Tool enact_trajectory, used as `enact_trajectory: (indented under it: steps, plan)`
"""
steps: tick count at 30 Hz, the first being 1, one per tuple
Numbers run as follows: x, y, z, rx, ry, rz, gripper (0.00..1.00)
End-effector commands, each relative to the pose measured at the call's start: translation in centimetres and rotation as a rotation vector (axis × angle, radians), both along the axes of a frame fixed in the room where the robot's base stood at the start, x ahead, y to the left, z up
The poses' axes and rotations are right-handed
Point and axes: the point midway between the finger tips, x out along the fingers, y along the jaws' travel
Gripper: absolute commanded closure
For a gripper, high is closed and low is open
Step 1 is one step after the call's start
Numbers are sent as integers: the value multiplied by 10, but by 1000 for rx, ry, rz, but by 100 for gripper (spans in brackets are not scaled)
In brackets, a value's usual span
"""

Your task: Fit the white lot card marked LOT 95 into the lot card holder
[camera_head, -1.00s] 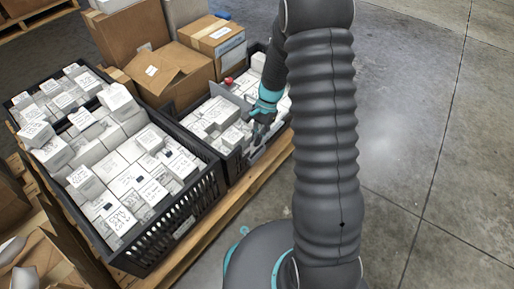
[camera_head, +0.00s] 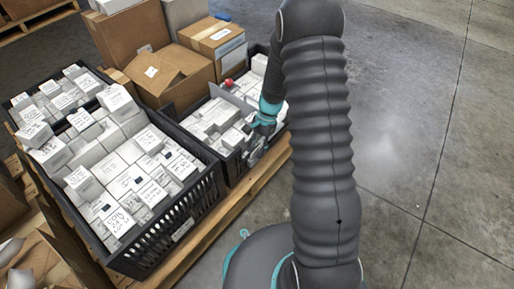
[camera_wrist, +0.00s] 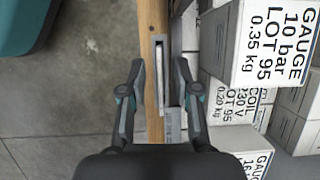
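In the wrist view my gripper (camera_wrist: 158,75) is open, with one finger on each side of a narrow dark-framed holder (camera_wrist: 158,40) at the edge of the pallet. A thin whitish strip (camera_wrist: 160,85) lies inside this frame, apart from both fingers. It looks like the lot card seen edge-on, but no marking is readable. In the head view my gripper (camera_head: 256,134) is small, at the near side of the right-hand dark crate. The holder and card cannot be made out clearly there.
White boxes marked GAUGE 10 bar LOT 95 (camera_wrist: 270,45) and COIL LOT 95 (camera_wrist: 235,100) stand right of my gripper. A large dark crate (camera_head: 185,213) of white boxes is to the left. Brown cartons (camera_head: 170,75) stand behind. Concrete floor (camera_head: 430,120) is clear at right.

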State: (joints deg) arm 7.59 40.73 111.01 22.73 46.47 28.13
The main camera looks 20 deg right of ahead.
Motion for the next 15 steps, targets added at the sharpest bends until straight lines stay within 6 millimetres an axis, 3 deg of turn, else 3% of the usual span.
enact_trajectory:
  steps: [8, 15]
  plan:
    - [2, -2, 7, 0, -1, 0, 69]
    - [11, -14, 45, 0, -3, -1, 69]
